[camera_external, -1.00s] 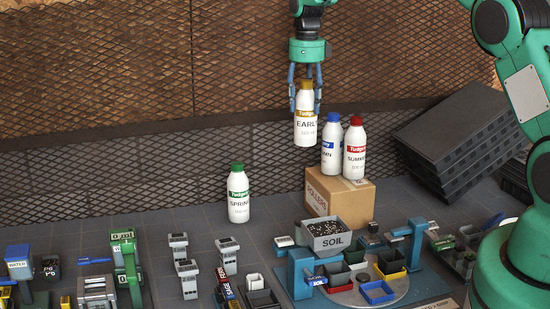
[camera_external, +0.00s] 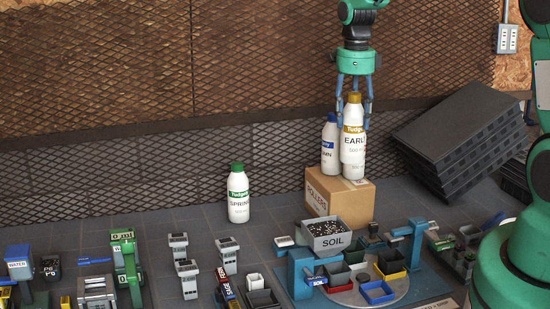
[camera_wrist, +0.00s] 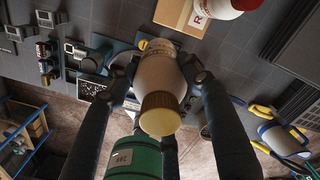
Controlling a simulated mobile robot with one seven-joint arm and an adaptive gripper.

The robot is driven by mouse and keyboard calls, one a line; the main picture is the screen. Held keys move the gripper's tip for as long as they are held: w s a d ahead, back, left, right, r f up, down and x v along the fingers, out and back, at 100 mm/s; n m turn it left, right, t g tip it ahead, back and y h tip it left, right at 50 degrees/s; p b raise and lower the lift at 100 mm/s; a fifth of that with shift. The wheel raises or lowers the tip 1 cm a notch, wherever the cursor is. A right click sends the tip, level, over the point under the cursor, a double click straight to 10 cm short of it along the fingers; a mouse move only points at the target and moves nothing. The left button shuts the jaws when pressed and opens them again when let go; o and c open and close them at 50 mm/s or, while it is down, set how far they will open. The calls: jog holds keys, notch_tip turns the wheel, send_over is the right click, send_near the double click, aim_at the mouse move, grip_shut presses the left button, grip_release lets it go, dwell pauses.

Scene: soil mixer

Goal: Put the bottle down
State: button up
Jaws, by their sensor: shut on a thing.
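A white bottle labelled EARL… with a yellow cap (camera_external: 354,140) is upright in my gripper (camera_external: 354,122), whose blue fingers are shut around it. In the wrist view the same bottle (camera_wrist: 160,78) points its yellow cap toward the camera, between the dark fingers. In the external view it covers most of another white bottle on the cardboard box; I cannot tell whether they touch. In the wrist view, a white bottle with a red cap (camera_wrist: 226,9) stands beside the held one. A blue-capped bottle (camera_external: 329,150) stands on the box's left side.
The cardboard box (camera_external: 325,200) stands behind the SOIL bin (camera_external: 325,243). A green-capped bottle (camera_external: 238,196) stands alone on the grey table to the left, with bare table around it. Black trays (camera_external: 455,140) lean at the right. Small devices and cups fill the front.

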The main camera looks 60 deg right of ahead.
jog(key=s+a+f, duration=0.3)
jog(key=s+f, duration=0.3)
jog(key=shift+s+a, duration=0.2)
jog(key=shift+s, duration=0.2)
dwell(0.5)
jog(key=w+d+f, duration=0.1)
jog(key=w+d, duration=0.8)
jog(key=w, duration=0.3)
jog(key=shift+d+f, duration=0.15)
jog(key=shift+f, duration=0.1)
jog(key=shift+w, duration=0.1)
jog(key=shift+w+d+f, duration=0.15)
jog(key=shift+f, duration=0.75)
jog(key=shift+w+d+f, duration=0.1)
jog(key=shift+f, duration=0.9)
jog(key=o, duration=1.7)
